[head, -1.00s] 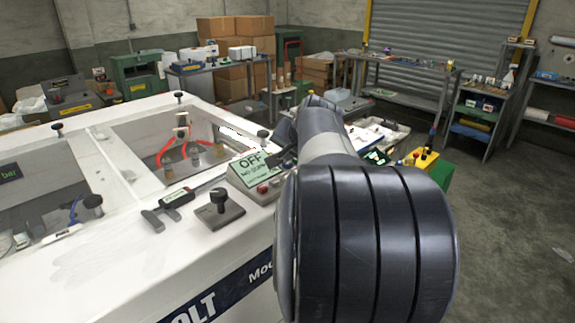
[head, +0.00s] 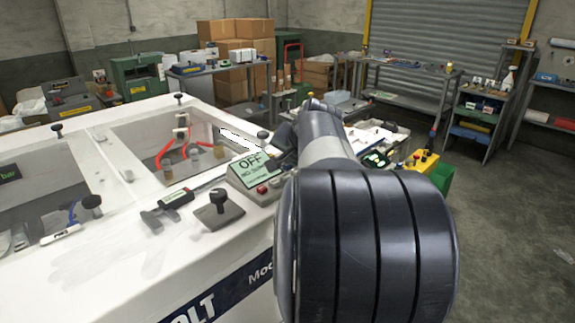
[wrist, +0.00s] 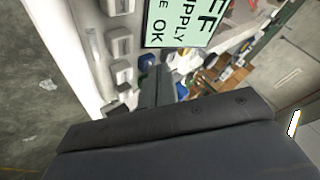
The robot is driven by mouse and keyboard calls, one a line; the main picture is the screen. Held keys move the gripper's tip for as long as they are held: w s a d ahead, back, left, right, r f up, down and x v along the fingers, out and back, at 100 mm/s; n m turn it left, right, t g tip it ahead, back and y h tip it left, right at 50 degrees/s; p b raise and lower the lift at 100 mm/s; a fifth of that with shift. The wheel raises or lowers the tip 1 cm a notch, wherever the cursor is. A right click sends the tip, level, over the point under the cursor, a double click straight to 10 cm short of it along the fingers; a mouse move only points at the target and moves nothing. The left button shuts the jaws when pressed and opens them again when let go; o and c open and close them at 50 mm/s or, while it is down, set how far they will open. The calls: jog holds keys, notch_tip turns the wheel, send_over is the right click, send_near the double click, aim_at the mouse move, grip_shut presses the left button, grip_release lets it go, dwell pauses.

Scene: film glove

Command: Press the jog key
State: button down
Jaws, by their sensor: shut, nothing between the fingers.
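The control panel's display (head: 248,167) reads OFF at the edge of the white machine in the head view. Keys (head: 268,187), some red, sit below it. In the wrist view the display (wrist: 180,25) is sideways, with several pale keys (wrist: 120,43) in a row beside it. I cannot read any key label, so I cannot tell which is the jog key. My gripper (wrist: 156,85) is shut and empty, with its dark fingers reaching towards the end of the key row. I cannot tell whether they touch. In the head view my arm mostly hides the gripper.
A glazed bay (head: 168,150) with red tubing lies behind. A yellow control box (head: 422,160) is to the right.

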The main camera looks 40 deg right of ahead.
jog(key=shift+r, duration=0.1)
dwell(0.3)
jog(key=shift+r+p, duration=0.7)
jog(key=shift+r, duration=0.05)
notch_tip(320, 180, up, 5)
jog(key=p, duration=0.4)
dwell(0.8)
